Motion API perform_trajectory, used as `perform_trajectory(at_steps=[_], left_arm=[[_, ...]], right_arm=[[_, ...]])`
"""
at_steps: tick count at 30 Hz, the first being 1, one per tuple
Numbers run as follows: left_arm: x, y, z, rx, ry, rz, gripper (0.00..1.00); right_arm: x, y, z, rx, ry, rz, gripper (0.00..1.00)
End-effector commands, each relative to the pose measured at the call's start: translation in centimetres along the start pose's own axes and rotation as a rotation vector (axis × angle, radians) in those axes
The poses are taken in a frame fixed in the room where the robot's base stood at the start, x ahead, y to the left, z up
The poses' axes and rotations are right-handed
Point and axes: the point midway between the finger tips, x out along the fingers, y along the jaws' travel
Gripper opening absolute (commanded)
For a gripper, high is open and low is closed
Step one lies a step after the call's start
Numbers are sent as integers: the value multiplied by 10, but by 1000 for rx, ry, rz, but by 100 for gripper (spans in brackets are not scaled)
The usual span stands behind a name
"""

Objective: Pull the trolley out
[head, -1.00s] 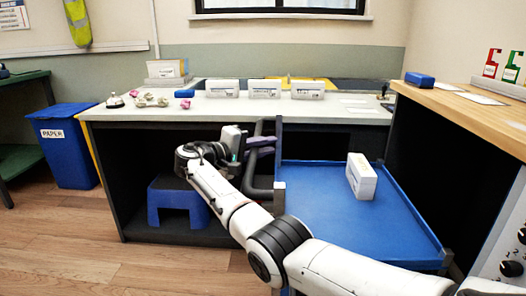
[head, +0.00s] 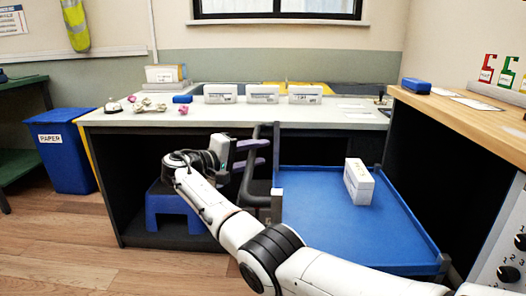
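The blue trolley (head: 322,236) stands below and in front of the white counter, with a white box (head: 358,182) on its flat top. Its dark upright handle (head: 258,170) rises at its left side. My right arm reaches across from the lower right, in front of the trolley. My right gripper (head: 252,154) is beside the handle, with its purple-grey fingers pointing right toward it. The fingers look apart, with a gap between them. I cannot tell whether they touch the handle. My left gripper does not show.
A white counter (head: 240,117) with several white boxes stands behind. A blue step stool (head: 170,212) is under it, behind my arm. A wooden bench (head: 470,118) bounds the right side. A blue paper bin (head: 62,150) stands left. Wooden floor (head: 70,250) is clear at lower left.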

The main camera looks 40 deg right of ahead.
Motion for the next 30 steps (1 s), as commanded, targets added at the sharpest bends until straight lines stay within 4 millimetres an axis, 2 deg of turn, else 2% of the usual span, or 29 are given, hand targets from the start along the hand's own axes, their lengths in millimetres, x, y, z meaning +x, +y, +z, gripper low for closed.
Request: perform_trajectory(at_steps=[1,6,12,17,30], left_arm=[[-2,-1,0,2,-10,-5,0],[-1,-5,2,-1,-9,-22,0],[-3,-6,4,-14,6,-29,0],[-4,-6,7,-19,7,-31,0],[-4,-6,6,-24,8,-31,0]], right_arm=[[-12,2,-1,-1,3,-1,36],[-46,1,-1,0,3,-2,36],[-72,0,0,-1,1,-1,36],[-78,0,0,0,0,-1,36],[-78,0,0,0,0,-1,36]])
